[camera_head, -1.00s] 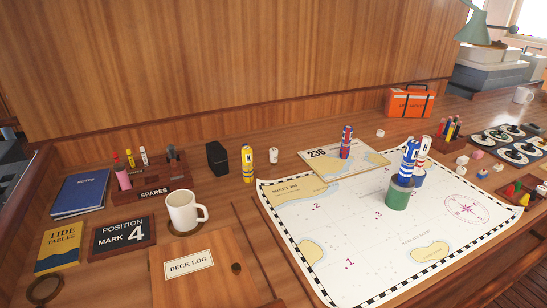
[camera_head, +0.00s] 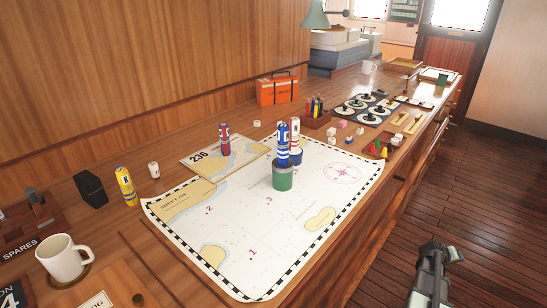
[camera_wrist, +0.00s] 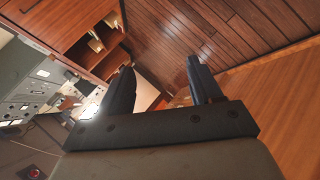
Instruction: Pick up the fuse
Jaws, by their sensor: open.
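No object in view is clearly marked as the fuse. A small white cylinder (camera_head: 153,169) stands on the wooden counter, just right of a yellow banded cylinder (camera_head: 126,186). The SPARES rack (camera_head: 30,232) is cut off at the left edge, and its contents hardly show. My gripper (camera_wrist: 160,82) is open and empty in the wrist view. It is over the floor side, with planks and cabinets beyond its fingers. In the head view, a dark part of my arm shows at the lower right, off the counter.
A chart (camera_head: 232,246) covers the middle of the counter, with a green cylinder (camera_head: 283,178) and striped cylinders on it. A white mug (camera_head: 62,258) and a black box (camera_head: 90,189) stand left. An orange case (camera_head: 277,90) stands behind. The plank floor (camera_head: 480,190) at right is clear.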

